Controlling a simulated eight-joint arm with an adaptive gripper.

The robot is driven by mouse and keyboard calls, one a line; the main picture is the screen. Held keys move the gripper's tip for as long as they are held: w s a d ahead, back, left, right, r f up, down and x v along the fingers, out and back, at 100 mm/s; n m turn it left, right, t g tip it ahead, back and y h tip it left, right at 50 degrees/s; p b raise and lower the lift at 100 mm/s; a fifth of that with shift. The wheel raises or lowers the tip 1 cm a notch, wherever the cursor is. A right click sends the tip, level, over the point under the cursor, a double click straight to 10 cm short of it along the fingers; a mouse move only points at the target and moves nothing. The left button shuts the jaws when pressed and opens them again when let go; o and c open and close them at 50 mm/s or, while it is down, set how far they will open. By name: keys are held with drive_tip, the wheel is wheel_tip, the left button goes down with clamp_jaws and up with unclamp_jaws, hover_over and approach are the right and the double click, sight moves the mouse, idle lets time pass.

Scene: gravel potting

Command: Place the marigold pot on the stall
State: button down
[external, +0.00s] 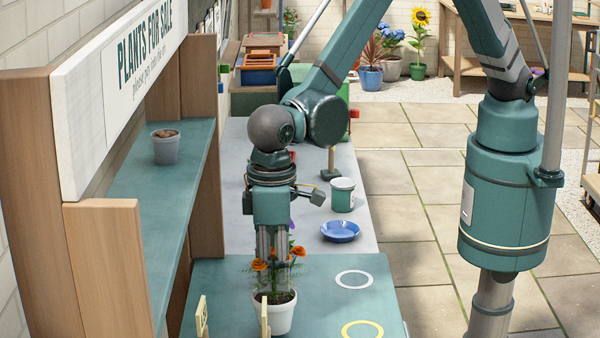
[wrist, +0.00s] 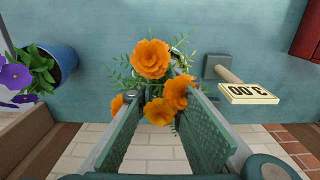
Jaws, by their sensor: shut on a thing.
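The marigold pot (external: 275,314) is a white pot of dark soil with orange marigolds (external: 259,265) and green leaves. My gripper (external: 274,284) points down over it and is shut on it, its fingers among the flowers. In the wrist view the marigolds (wrist: 151,59) fill the space between the jaws and hide the pot and the grip. The pot is over the teal top (external: 220,275) at the front; I cannot tell whether it touches it. The stall has a "PLANTS FOR SALE" sign (external: 150,50) and a teal shelf (external: 145,215).
A grey pot (external: 165,150) stands on the shelf. A blue pot of purple flowers (wrist: 50,70) is at left in the wrist view. A blue saucer (external: 340,231) and a tin (external: 342,195) lie behind.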

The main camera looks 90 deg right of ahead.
drive_tip(key=shift+f, duration=0.95)
drive_tip(key=c, duration=2.4)
unclamp_jaws()
drive_tip(key=shift+r, duration=0.3)
wheel_tip(320, 180, up, 12)
drive_tip(key=shift+f+b, duration=0.1)
drive_tip(key=shift+b, duration=0.35)
drive_tip(key=shift+d, duration=0.15)
